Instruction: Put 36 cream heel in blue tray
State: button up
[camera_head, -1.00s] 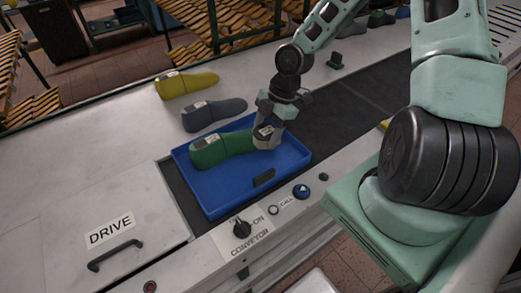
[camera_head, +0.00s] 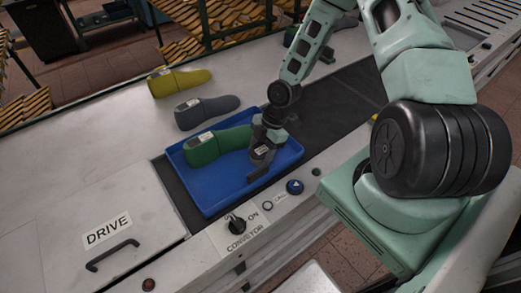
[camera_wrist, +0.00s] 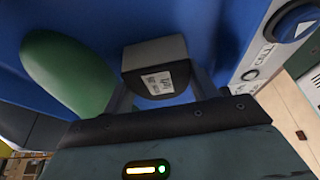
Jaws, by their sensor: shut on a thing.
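The blue tray (camera_head: 218,192) sits on the dark conveyor belt. My gripper (camera_head: 262,155) is down inside the tray's right part. In the wrist view my gripper (camera_wrist: 160,90) is shut on a small blocky heel piece (camera_wrist: 155,52) with a white label; it looks grey with a dark end face, not clearly cream. The label's writing is too small to read. The tray floor shows close behind the piece; I cannot tell whether it touches. A green shoe last (camera_head: 205,148) with a label lies in the tray to the left of my gripper.
A yellow last (camera_head: 180,80) and a grey last (camera_head: 205,109) lie on the pale bench behind the tray. A control panel with a conveyor knob (camera_head: 237,223) and a blue button (camera_head: 294,187) is in front. The belt (camera_head: 335,110) beyond the tray is clear.

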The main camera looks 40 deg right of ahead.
jog(key=shift+f, duration=0.15)
jog(key=o, duration=1)
jog(key=b+v, duration=0.2)
jog(key=v, duration=1)
jog(key=s+a+r+m+h, duration=0.1)
jog(key=s+a+r+m, duration=0.2)
jog(key=s+a+r, duration=0.2)
jog(key=s+a+r+m+h, duration=0.1)
jog(key=s+a+r+m, duration=0.2)
jog(key=s+a+r, duration=0.3)
jog(key=s+a+r+m+h, duration=0.1)
jog(key=s+a+r+m, duration=0.3)
jog(key=a, duration=0.8)
jog(key=shift+s+r+h, duration=0.15)
jog(key=shift+s+r, duration=0.2)
jog(key=shift+s, duration=0.3)
jog(key=shift+s+r+h, duration=0.1)
jog(key=shift+s+r, duration=0.25)
jog(key=shift+s, duration=0.3)
jog(key=shift+s+r+h, duration=0.15)
jog(key=shift+s+r, duration=0.25)
jog(key=shift+s, duration=0.25)
